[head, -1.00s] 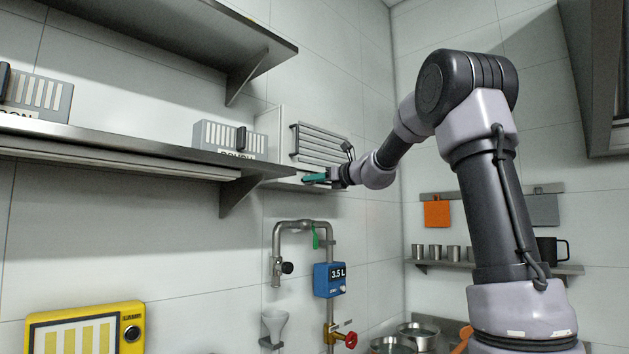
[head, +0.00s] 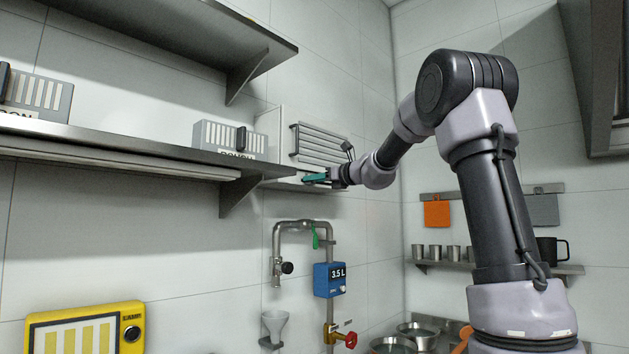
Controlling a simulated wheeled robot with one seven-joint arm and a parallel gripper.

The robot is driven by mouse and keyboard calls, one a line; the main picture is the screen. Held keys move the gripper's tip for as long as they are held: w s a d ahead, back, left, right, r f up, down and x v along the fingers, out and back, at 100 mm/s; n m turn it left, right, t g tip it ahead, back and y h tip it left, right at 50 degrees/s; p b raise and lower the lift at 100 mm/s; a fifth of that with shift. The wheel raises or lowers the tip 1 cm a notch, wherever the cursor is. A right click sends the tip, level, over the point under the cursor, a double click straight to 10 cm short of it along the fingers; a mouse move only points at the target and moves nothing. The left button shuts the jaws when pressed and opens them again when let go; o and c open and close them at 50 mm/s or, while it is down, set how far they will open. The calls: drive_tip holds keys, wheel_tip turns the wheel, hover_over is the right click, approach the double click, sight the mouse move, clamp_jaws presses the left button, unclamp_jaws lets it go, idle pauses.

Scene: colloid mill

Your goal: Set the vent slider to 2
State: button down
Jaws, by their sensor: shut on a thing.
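The vent (head: 318,145) is a slatted metal grille on the back wall, right of the shelves. A pale strip runs along its lower edge, and my gripper (head: 305,180) is there, reaching in from the right. The gripper is shut on a small teal piece (head: 318,177), which looks like the vent slider's handle. Any scale marks or numbers on the strip are too small to read, so I cannot tell the slider's setting.
A metal shelf (head: 110,150) with a grey slotted box (head: 228,138) ends close left of the gripper. Below are a pipe (head: 305,224), a blue 3.5 L meter (head: 329,280) and a red valve (head: 350,340). A yellow panel (head: 88,329) is at lower left.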

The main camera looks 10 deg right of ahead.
drive_tip(key=w+d, duration=0.4)
drive_tip(key=d, duration=0.2)
drive_tip(key=shift+w+d, duration=0.25)
drive_tip(key=shift+w, duration=0.1)
drive_tip(key=c, duration=0.6)
unclamp_jaws()
drive_tip(key=shift+c, duration=0.2)
drive_tip(key=v, duration=1.1)
